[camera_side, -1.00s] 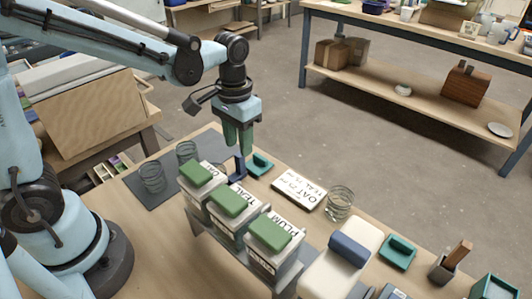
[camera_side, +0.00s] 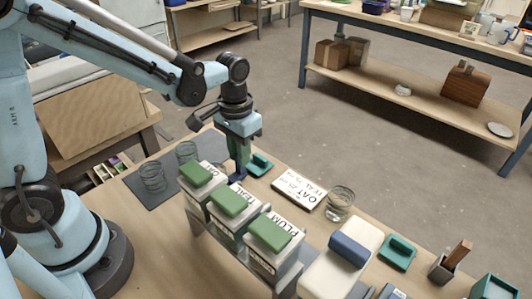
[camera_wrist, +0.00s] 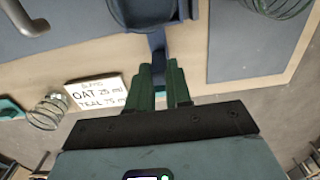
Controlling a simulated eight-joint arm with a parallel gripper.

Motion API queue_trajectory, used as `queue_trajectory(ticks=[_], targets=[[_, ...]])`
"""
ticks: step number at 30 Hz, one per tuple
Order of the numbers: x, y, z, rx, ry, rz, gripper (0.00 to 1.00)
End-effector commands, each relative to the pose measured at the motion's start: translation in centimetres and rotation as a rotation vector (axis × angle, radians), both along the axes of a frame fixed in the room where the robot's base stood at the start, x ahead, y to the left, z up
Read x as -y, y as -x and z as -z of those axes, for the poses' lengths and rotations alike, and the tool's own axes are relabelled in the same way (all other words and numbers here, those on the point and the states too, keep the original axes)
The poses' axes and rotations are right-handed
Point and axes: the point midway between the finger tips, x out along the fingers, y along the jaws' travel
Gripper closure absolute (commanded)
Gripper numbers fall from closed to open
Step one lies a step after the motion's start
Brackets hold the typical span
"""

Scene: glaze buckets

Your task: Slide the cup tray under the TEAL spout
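Three pale buckets with green lids stand in a row on a raised stand in the side view: the OAT bucket (camera_side: 196,190), the TEAL bucket (camera_side: 230,222) in the middle and the PLUM bucket (camera_side: 274,257). My gripper (camera_side: 240,168) is low behind the row, at the blue upright handle of the cup tray. In the wrist view my gripper (camera_wrist: 158,66) has one green finger on each side of the blue handle (camera_wrist: 157,42). I cannot tell whether they press on it. A dark round shape (camera_wrist: 145,10) shows beyond the handle. The spouts are hidden.
A card (camera_side: 300,187) reads OAT 25 ml and TEAL 75 ml. A coiled, clear-looking cup (camera_side: 339,203) stands beside it, and two more stand on a dark mat (camera_side: 138,188). A teal block (camera_side: 260,164) lies just right of my gripper. A white-and-blue item (camera_side: 343,262) lies right of the buckets.

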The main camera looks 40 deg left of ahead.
Motion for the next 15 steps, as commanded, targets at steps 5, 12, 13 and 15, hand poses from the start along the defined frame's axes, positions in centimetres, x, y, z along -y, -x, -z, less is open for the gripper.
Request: queue_trajectory(ticks=[5, 12, 13, 15], targets=[[0.3, 0.0, 0.0, 0.0, 0.0, 0.001, 1.0], [1.8, 0.0, 0.0, 0.0, 0.001, 0.002, 1.0], [1.9, 0.0, 0.0, 0.0, 0.001, 0.003, 1.0], [2.4, 0.0, 0.0, 0.0, 0.001, 0.003, 1.0]])
